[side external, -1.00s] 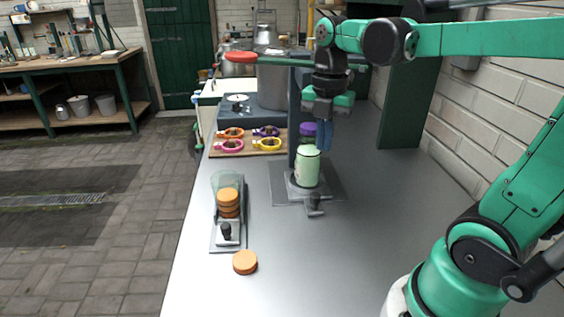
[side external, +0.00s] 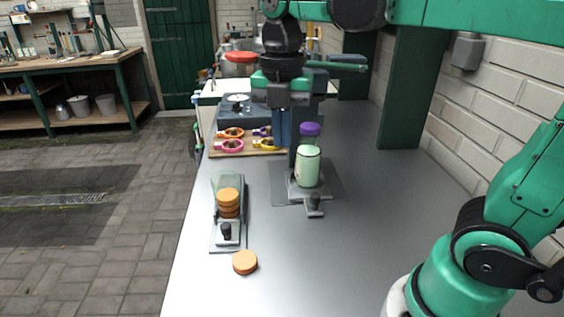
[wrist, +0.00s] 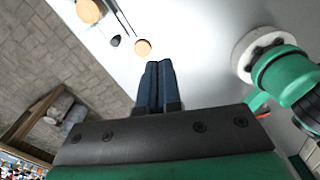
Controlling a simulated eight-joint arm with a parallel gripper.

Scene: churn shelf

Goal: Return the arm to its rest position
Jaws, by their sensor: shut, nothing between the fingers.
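My gripper (side external: 284,128) is in the middle of the side external view, with its blue fingers pointing down and pressed together, empty. It hangs above the bench, and in the picture it overlaps the area just behind the pale green jar. In the wrist view the two dark blue fingers (wrist: 156,84) sit side by side with nothing between them. My green arm reaches in from the right above the bench.
A pale green jar (side external: 307,167) and a purple-topped item (side external: 310,130) stand nearby. A holder with stacked orange discs (side external: 228,200) and a loose disc (side external: 245,262) are in front. A tray (side external: 215,154) with coloured rings lies behind.

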